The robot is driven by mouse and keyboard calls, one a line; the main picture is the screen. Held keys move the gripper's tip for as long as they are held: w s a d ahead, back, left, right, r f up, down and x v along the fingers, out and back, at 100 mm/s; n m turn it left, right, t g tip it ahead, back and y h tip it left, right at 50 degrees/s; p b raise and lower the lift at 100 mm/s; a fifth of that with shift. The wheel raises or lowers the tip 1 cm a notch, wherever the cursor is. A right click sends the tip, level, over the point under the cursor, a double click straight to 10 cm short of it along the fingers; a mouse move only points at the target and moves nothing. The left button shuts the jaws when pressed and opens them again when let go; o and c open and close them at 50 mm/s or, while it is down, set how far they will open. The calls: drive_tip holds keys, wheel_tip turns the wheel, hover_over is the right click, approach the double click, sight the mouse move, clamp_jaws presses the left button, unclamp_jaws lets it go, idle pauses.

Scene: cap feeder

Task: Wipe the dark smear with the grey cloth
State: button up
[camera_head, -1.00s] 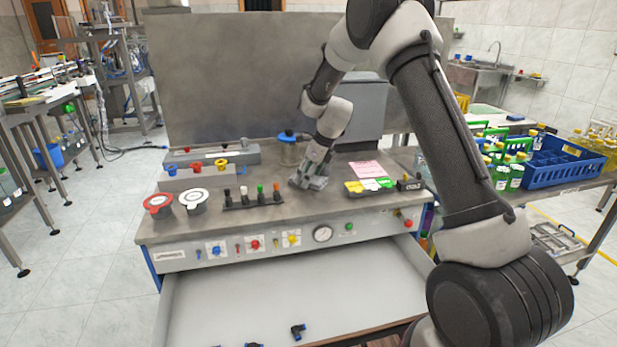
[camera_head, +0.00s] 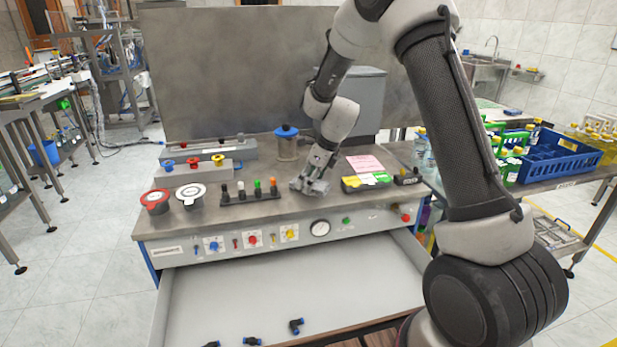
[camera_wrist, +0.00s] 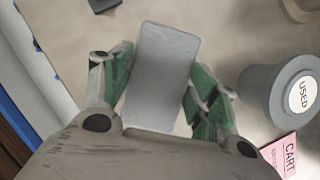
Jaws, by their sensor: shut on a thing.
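My gripper (camera_head: 316,180) is low over the bench top (camera_head: 240,219), right of the row of coloured knobs. It is shut on the grey cloth (camera_head: 309,187), which appears at bench level. In the wrist view my gripper's green-padded fingers (camera_wrist: 160,92) are on both sides of the cloth (camera_wrist: 162,70), a flat grey rectangle there. I cannot make out the dark smear in either current view; the cloth and gripper hide part of the bench.
The black rack of coloured knobs (camera_head: 250,195) is close on the left. A blue-lidded jar (camera_head: 287,146) stands behind. A grey container marked USED (camera_wrist: 270,92) is near the gripper.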

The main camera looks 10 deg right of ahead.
sight(313, 189)
drive_tip(key=shift+s, duration=1.95)
drive_tip(key=shift+w+r, duration=0.1)
drive_tip(key=shift+r, duration=2.9)
wheel_tip(313, 189, up, 3)
drive_tip(key=shift+f, duration=3.55)
drive_tip(key=shift+f, duration=0.95)
